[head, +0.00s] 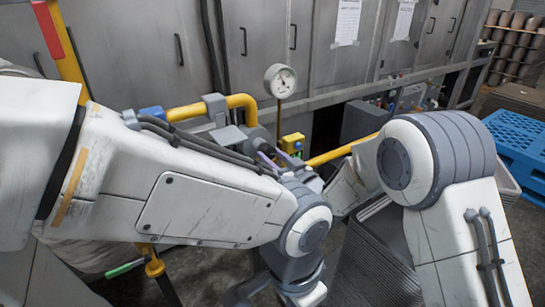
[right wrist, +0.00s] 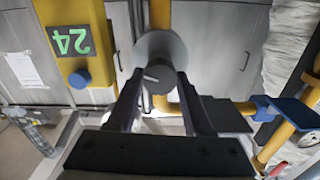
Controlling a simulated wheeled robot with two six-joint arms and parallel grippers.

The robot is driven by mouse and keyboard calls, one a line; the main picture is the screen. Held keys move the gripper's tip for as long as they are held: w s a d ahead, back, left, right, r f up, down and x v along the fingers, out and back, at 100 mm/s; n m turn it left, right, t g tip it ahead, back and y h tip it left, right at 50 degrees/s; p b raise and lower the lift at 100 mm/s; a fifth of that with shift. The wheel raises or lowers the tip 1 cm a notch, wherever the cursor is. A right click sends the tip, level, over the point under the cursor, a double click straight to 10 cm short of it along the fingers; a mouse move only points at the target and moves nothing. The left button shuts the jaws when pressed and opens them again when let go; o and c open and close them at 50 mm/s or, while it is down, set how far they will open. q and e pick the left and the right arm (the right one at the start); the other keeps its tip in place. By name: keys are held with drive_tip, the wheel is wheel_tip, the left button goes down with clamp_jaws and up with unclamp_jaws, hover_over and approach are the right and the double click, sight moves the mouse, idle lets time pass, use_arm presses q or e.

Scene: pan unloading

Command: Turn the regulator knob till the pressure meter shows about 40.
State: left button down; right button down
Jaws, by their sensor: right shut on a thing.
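The pressure meter (head: 281,81) is a round white dial on a thin post in the head view. Its face is small there, and I cannot read its value. My right gripper (head: 272,158) is partly hidden behind my left arm in the head view. In the right wrist view my right gripper (right wrist: 162,100) has its two dark fingers on either side of the grey regulator knob (right wrist: 158,80), shut on it. The knob has a pale pointer mark and sits before a round grey body (right wrist: 160,48).
A yellow box (head: 293,143) with a green display stands beside the knob; in the right wrist view its display (right wrist: 70,41) bears digits like 24. Yellow pipes (head: 240,101) run around the regulator. Grey cabinets (head: 265,35) stand behind. A blue pallet (head: 520,140) is at the right.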

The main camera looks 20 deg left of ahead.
drive_tip(key=m, duration=0.5)
drive_tip(key=shift+r, duration=0.1)
drive_tip(key=m+p, duration=0.1)
drive_tip(key=m, duration=0.3)
drive_tip(key=m+p, duration=0.1)
drive_tip(key=m, duration=0.4)
drive_tip(key=shift+p, duration=0.3)
drive_tip(key=m+p, duration=0.1)
drive_tip(key=m, duration=0.4)
drive_tip(key=shift+c, duration=1.5)
unclamp_jaws()
